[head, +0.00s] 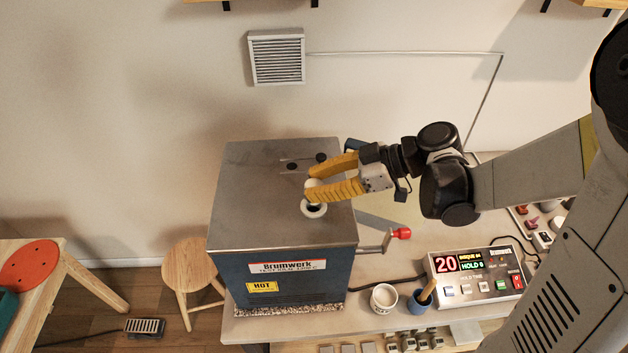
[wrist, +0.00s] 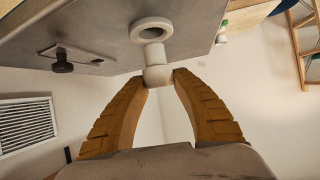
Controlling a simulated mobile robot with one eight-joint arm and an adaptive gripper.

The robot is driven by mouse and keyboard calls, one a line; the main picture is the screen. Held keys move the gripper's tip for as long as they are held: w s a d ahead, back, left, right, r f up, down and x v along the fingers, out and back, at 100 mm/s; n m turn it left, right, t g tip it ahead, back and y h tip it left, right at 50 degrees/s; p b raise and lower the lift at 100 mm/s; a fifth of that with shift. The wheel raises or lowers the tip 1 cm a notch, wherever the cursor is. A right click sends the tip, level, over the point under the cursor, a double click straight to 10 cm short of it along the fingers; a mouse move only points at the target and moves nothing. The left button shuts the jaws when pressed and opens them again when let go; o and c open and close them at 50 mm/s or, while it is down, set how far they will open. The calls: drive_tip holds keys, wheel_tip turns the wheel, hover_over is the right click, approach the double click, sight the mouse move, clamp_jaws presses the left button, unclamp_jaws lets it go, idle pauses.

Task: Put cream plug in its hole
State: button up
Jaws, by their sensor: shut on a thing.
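My gripper (head: 317,182) is shut on the cream plug (wrist: 158,75), which sits between the two yellow fingertips. In the head view a little of the plug (head: 312,184) shows between the fingers. The hole has a pale ring (head: 313,210) around it on the grey top of the kiln (head: 262,190). In the wrist view the plug's narrower stem points toward the ring (wrist: 152,22) and overlaps its near edge in the picture. The plug is beside the hole, not in it. I cannot tell whether the plug touches the ring or the kiln top.
A dark knob on a sliding plate (wrist: 63,64) is on the kiln top behind the ring. A crank with a red handle (head: 402,234) sticks out at the kiln's right. A controller (head: 474,274), a white cup (head: 384,298) and a blue pot (head: 419,303) stand on the bench.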

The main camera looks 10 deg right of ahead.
drive_tip(key=shift+f+b, duration=0.85)
drive_tip(key=shift+f, duration=0.65)
drive_tip(key=shift+a, duration=0.1)
drive_tip(key=shift+f+b, duration=0.55)
drive_tip(key=shift+b, duration=0.3)
drive_tip(key=o, duration=0.8)
drive_tip(key=p+v, duration=0.3)
drive_tip(key=v, duration=0.8)
idle(0.7)
